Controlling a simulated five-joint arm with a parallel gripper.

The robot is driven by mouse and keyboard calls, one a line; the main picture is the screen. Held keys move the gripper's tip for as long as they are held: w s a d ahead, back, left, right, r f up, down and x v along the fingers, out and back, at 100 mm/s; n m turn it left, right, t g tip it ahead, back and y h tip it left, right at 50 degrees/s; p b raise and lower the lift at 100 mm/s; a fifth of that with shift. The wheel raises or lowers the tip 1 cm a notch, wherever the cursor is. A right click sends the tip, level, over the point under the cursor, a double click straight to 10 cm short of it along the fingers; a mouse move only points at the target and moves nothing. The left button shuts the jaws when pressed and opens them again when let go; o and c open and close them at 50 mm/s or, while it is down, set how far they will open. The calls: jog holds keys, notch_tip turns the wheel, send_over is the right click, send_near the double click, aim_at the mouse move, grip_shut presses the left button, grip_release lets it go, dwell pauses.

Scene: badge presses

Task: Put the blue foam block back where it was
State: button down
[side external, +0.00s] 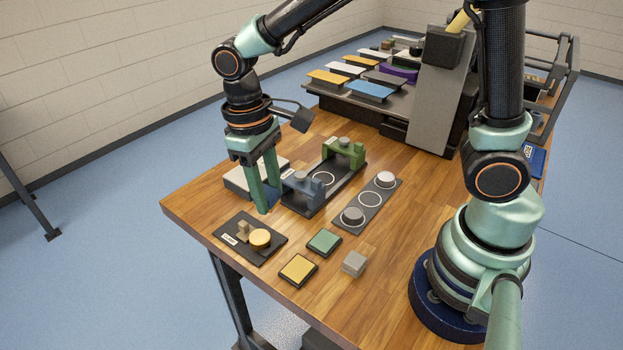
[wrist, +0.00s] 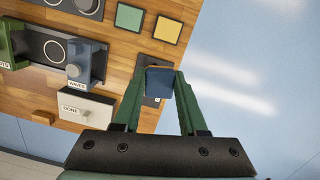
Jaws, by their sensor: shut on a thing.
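The blue foam block (wrist: 161,84) is between the two green fingertips of my gripper (wrist: 160,70) in the wrist view. My gripper (side external: 268,196) is shut on it. In the side view the fingers point down near the table's left front, between the white box and the dark tray, and hide most of the block. I cannot tell whether the block touches the table. Which spot the block came from is not shown.
Right of my gripper stand a blue-grey press (side external: 305,188) and a green press (side external: 343,154). A white box (side external: 238,182) is behind the fingers. A green pad (side external: 324,242), a yellow pad (side external: 298,270) and a grey cube (side external: 355,263) lie in front. A rack (side external: 400,105) stands at the back.

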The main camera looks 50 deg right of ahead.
aim_at(336, 297)
jog(key=s+r+n, duration=0.2)
jog(key=s+r, duration=0.1)
jog(key=s, duration=0.4)
jog(key=s+r+n, duration=0.2)
jog(key=s+r, duration=0.1)
jog(key=s, duration=0.4)
jog(key=shift+n, duration=0.3)
notch_tip(336, 297, down, 20)
jog(key=shift+a+f, duration=0.1)
jog(key=shift+f, duration=0.2)
jog(key=shift+c, duration=2.3)
grip_release()
jog(key=shift+r, duration=0.15)
